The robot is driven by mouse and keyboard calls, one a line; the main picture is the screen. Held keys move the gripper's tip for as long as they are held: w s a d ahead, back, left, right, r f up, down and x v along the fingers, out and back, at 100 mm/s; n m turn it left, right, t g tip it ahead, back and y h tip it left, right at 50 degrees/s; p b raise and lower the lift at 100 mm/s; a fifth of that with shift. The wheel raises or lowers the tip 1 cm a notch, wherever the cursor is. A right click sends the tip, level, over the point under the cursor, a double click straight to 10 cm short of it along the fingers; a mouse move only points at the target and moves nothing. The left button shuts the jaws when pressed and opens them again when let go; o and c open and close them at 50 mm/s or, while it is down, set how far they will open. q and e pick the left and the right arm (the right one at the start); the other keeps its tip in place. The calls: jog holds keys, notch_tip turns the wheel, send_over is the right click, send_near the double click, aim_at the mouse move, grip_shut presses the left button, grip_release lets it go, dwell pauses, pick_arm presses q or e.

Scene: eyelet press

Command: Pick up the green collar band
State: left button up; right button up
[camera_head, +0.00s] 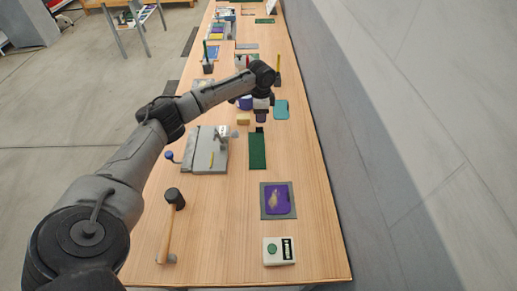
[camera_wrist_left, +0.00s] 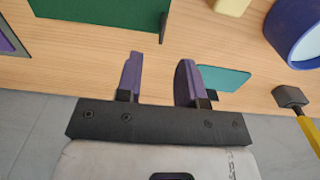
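Two green flat pieces lie near my left gripper, and I cannot tell for sure which is the collar band. One is a long dark green strip (camera_head: 257,152), with a dark part at its far end; it also shows at the top left of the left wrist view (camera_wrist_left: 95,14). The other is a smaller teal piece (camera_head: 281,109), partly behind a finger in the left wrist view (camera_wrist_left: 232,79). My left gripper (camera_head: 261,112) hangs above the table between them. Its two purple-faced fingers (camera_wrist_left: 160,78) are apart with nothing visible between them. My right gripper is in neither view.
A yellow block (camera_head: 243,118) and a blue round object (camera_wrist_left: 297,30) are close by. A grey press (camera_head: 207,150), a mallet (camera_head: 169,220), a purple piece on a grey mat (camera_head: 278,200) and a white box (camera_head: 279,251) stand nearer. A wall runs along the right.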

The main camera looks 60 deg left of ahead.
aim_at(258, 146)
pick_arm(q)
jog(key=shift+a+f+b, duration=0.1)
jog(key=shift+f+b, duration=0.6)
jog(key=shift+f, duration=2.9)
jog(key=shift+c, duration=0.2)
grip_shut()
